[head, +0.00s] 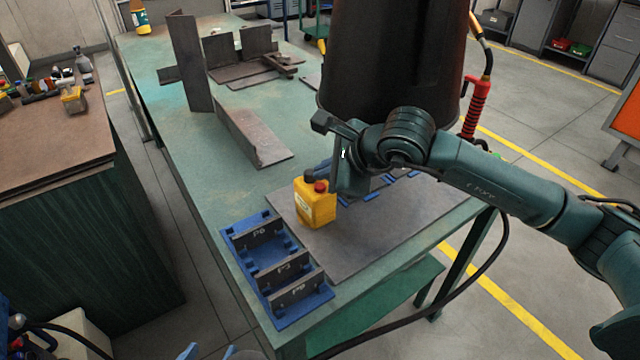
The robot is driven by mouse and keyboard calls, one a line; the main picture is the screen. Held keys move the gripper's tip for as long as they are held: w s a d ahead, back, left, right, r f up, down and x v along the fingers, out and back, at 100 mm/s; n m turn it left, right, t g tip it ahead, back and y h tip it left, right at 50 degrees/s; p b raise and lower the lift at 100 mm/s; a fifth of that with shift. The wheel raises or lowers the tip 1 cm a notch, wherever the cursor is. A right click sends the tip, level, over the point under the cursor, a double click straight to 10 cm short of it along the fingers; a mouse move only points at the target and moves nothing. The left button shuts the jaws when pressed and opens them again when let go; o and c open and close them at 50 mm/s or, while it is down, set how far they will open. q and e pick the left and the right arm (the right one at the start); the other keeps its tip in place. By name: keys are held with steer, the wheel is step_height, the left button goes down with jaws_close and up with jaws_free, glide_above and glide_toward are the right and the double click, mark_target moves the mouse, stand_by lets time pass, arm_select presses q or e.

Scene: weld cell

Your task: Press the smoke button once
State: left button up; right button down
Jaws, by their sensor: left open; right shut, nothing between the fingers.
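A yellow box (315,207) stands on the dark plate near the front of the green table. It has a red button (321,186) and a black knob (310,175) on top; I take it to be the smoke button's box, but its label is too small to read. My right gripper (346,184) is shut and empty, pointing down just right of the red button, close to it. I cannot tell whether it touches the box or button.
A large dark cylinder (392,60) hangs behind my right gripper. A blue rack with upright metal plates (277,268) sits at the table's front left. Angled steel pieces (250,135) lie farther back. A red torch handle (474,108) hangs at the right.

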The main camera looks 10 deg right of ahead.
steer(key=shift+f, duration=0.15)
stand_by(0.8)
steer(key=shift+f+b, duration=0.3)
steer(key=shift+b, duration=0.45)
steer(key=shift+f+b, duration=0.5)
steer(key=shift+b, duration=0.15)
stand_by(0.3)
steer(key=shift+r, duration=0.1)
steer(key=shift+r+p, duration=0.3)
steer(key=shift+r, duration=0.5)
step_height(320, 180, up, 5)
steer(key=shift+r+p, duration=0.1)
steer(key=shift+p, duration=1.1)
